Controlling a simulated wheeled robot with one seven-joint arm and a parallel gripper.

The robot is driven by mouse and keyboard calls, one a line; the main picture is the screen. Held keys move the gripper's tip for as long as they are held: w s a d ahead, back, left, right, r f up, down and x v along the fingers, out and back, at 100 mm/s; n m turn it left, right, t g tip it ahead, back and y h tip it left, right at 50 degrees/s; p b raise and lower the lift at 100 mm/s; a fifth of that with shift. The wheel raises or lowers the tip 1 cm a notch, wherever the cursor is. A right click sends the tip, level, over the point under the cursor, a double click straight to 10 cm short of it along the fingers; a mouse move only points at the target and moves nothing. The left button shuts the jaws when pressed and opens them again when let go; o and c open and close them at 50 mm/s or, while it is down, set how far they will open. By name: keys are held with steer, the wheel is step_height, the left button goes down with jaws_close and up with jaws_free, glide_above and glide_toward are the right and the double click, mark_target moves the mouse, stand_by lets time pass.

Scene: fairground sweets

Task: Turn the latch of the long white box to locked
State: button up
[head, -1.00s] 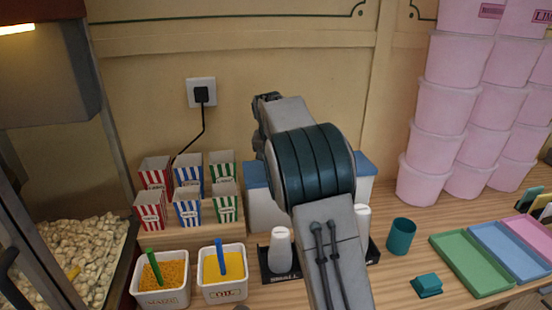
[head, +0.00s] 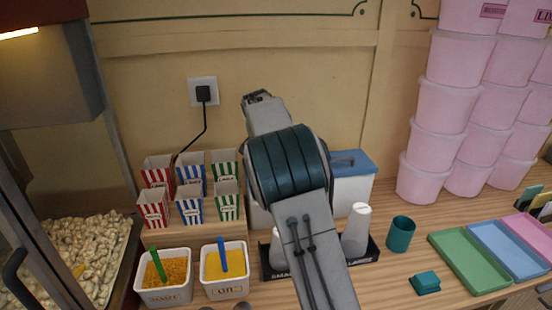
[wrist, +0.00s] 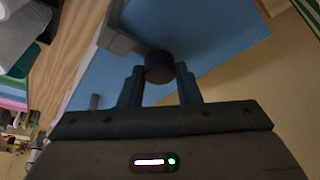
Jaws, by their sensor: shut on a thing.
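The long white box (head: 352,194) with a blue lid stands at the back of the counter against the wall, its middle hidden behind my arm in the head view. In the wrist view the blue lid (wrist: 205,28) fills much of the upper middle. A dark round latch knob (wrist: 159,66) sits on it between the two fingers of my gripper (wrist: 159,76). My gripper is shut on this knob. In the head view my gripper is hidden behind my arm. Whether the latch stands at locked cannot be read.
White cups (head: 357,230) stand in a black tray (head: 362,254) in front of the box. Striped cartons (head: 190,208) and two topping tubs (head: 225,288) are to the left. A teal cup (head: 400,235) and stacked pink tubs (head: 436,140) are to the right.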

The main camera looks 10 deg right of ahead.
steer(key=o, duration=1)
steer(key=b+v, duration=0.1)
steer(key=v, duration=1.3)
steer(key=shift+d, duration=0.1)
steer(key=s+d+n+y, duration=0.2)
steer(key=s+d, duration=0.2)
steer(key=s, duration=0.3)
steer(key=s+f+n, duration=0.2)
steer(key=s+f, duration=0.2)
steer(key=s, duration=0.6)
steer(key=s+f+n+y, duration=0.1)
steer(key=s+f, duration=0.4)
steer(key=s, duration=0.5)
steer(key=s+f+n, duration=0.4)
steer(key=s+f, duration=0.1)
steer(key=s, duration=0.5)
steer(key=shift+s+d+t, duration=0.1)
steer(key=shift+d+t, duration=0.05)
steer(key=shift+t, duration=0.15)
